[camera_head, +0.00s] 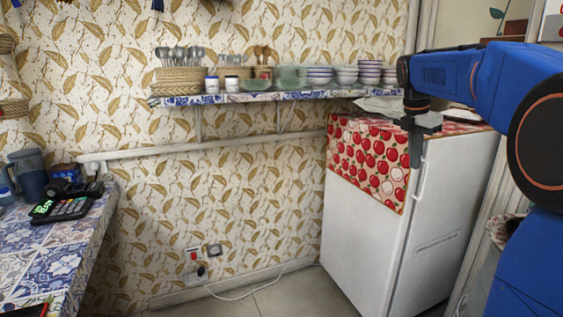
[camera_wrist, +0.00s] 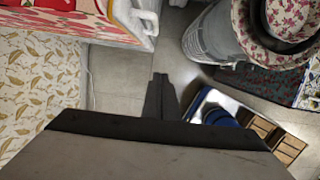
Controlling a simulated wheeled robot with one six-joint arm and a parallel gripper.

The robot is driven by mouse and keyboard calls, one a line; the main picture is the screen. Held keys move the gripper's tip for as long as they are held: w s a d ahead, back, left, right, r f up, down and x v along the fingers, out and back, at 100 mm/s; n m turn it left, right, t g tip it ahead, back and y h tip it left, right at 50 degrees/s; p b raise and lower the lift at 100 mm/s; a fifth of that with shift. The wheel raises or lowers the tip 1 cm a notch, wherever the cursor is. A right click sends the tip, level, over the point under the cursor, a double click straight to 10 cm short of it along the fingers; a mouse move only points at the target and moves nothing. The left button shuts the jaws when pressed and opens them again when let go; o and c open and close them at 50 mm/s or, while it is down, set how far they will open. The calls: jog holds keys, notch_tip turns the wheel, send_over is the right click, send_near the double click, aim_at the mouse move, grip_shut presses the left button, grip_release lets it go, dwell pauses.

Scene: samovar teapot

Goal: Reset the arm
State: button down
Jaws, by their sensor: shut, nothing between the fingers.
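My arm reaches in from the right in the head view, and my gripper (camera_head: 416,150) hangs pointing down at its end. The gripper is shut and empty, in front of the apple-print cloth on the fridge (camera_head: 366,235). In the wrist view the shut fingers (camera_wrist: 159,95) show as one dark narrow shape over the bare tiled floor. They touch nothing that I can see.
A shelf (camera_head: 280,96) with bowls and cutlery baskets runs along the wall. A tiled counter (camera_head: 50,250) with a phone-like device (camera_head: 68,206) and a jug (camera_head: 28,174) is at left. The floor (camera_head: 290,297) between is clear. A grey bin-like container (camera_wrist: 212,35) stands beside the fridge.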

jog(key=s+a+f+m+t, duration=0.1)
jog(key=s+a+f+m, duration=0.4)
jog(key=s, duration=0.6)
jog(key=s+a+f+m+t+y, duration=0.1)
jog(key=s+a+f+m, duration=0.5)
jog(key=s+f+m, duration=0.3)
jog(key=s+a+f+m+t+y, duration=0.1)
jog(key=s+a+f+m, duration=0.4)
jog(key=s, duration=0.9)
jog(key=shift+a+f+m+t, duration=0.15)
jog(key=shift+f+m+t, duration=0.15)
jog(key=shift+f+m, duration=1)
jog(key=shift+r, duration=0.1)
